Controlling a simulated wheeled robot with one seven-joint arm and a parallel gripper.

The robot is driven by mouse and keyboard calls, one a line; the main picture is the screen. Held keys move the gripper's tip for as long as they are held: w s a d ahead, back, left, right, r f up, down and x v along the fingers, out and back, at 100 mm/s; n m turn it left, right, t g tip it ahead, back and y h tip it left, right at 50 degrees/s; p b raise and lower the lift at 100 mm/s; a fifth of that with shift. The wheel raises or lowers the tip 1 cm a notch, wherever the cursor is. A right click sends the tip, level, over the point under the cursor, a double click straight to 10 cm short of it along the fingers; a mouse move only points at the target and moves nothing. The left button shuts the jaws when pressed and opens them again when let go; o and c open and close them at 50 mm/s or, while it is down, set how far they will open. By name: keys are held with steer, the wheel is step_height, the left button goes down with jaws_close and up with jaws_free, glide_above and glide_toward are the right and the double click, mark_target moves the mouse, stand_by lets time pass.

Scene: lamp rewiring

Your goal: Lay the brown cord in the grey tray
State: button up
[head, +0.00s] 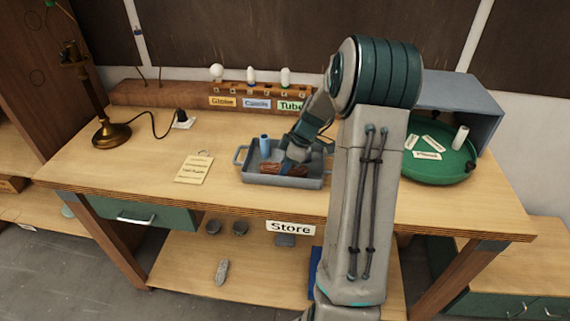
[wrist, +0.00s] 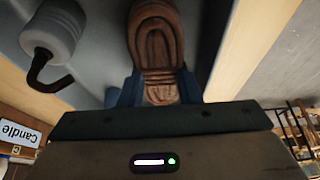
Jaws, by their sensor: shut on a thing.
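The brown cord (head: 292,169) is a bundled coil in the grey tray (head: 262,178) on the bench. In the wrist view the cord (wrist: 157,30) runs between my two blue fingers, with the tray floor (wrist: 103,38) around it. My gripper (head: 290,164) is shut on the cord, low inside the tray walls. I cannot tell whether the cord touches the tray floor. My arm hides the tray's right end in part.
A brass lamp (head: 112,132) with a black cord stands at the left. A note card (head: 194,168) lies left of the tray. A rack with several bulbs (head: 251,75) is behind. A round green tray (head: 425,165) is at the right.

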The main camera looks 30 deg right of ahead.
steer(key=shift+f, duration=0.1)
steer(key=shift+f, duration=0.15)
steer(key=o, duration=1)
steer(key=shift+r, duration=0.2)
